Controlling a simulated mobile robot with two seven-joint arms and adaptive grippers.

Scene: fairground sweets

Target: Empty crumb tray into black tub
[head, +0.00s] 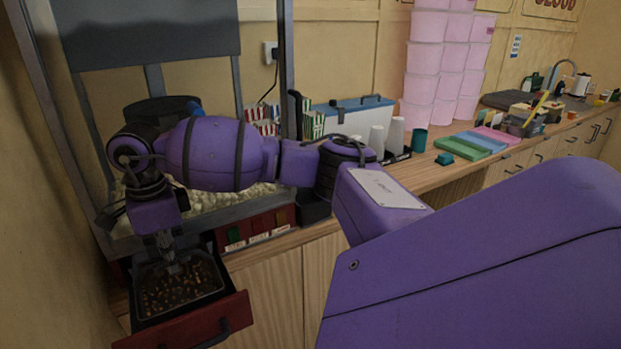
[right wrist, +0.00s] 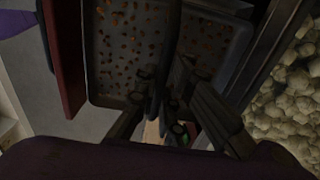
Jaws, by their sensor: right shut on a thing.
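The crumb tray (head: 148,314) is a dark metal tray with many brown crumbs. It sits in the pulled-out drawer under the popcorn machine, at the lower left of the head view. My right gripper (head: 170,262) points down into it and is shut on the tray; the exact grip spot is hard to make out. In the right wrist view the fingers (right wrist: 168,108) meet at a dark bar across the tray (right wrist: 108,99). A black box-like tub (head: 314,212) stands on the counter right of the machine, partly behind my arm. My left gripper is out of view.
The red drawer front (head: 196,326) juts out below the counter. The popcorn machine with popcorn (head: 215,198) stands above. Striped cartons (head: 313,125), white cups (head: 396,134), pink tubs (head: 423,60) and coloured trays (head: 470,145) line the counter to the right.

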